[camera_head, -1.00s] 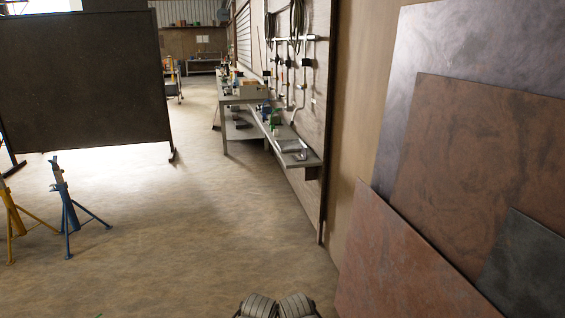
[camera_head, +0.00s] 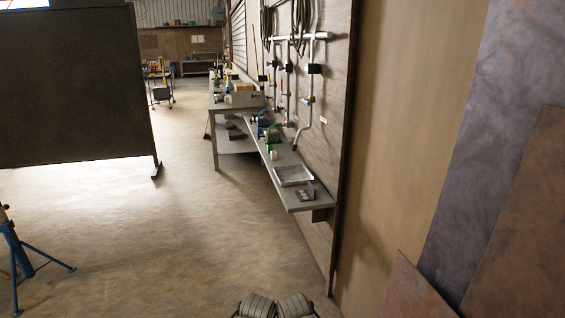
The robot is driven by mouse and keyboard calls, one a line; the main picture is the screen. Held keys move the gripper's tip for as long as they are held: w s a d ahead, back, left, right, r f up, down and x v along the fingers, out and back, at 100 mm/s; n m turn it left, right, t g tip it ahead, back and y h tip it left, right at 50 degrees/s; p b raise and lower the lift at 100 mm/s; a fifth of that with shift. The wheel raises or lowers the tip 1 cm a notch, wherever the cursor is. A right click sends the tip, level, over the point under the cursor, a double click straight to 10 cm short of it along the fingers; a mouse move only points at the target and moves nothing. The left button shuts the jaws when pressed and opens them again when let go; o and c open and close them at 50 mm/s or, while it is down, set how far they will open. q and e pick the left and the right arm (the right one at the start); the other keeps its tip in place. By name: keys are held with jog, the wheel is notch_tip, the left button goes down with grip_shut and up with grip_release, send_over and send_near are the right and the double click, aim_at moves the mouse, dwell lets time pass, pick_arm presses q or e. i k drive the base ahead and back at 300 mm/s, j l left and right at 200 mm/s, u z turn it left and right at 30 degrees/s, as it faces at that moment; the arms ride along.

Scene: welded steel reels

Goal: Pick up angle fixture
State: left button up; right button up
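A small dark grey angle-shaped piece, which looks like the angle fixture (camera_head: 311,190), sits near the front end of the low grey wall shelf (camera_head: 283,183). It is small in view, with an upright plate and a flat foot. A shallow metal tray (camera_head: 293,175) lies just behind it on the shelf. Two grey ribbed parts of my own body show at the bottom centre, well short of the shelf. I see no gripper fingers on either arm.
Green and blue tools (camera_head: 268,136) stand farther back on the shelf, beside a longer workbench (camera_head: 226,106). A dark screen (camera_head: 75,88) and a blue stand (camera_head: 18,250) are at left. Metal sheets (camera_head: 470,180) lean at right. The floor between is clear.

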aim_at(308, 194)
jog(key=i, duration=2.85)
jog(key=z, duration=0.8)
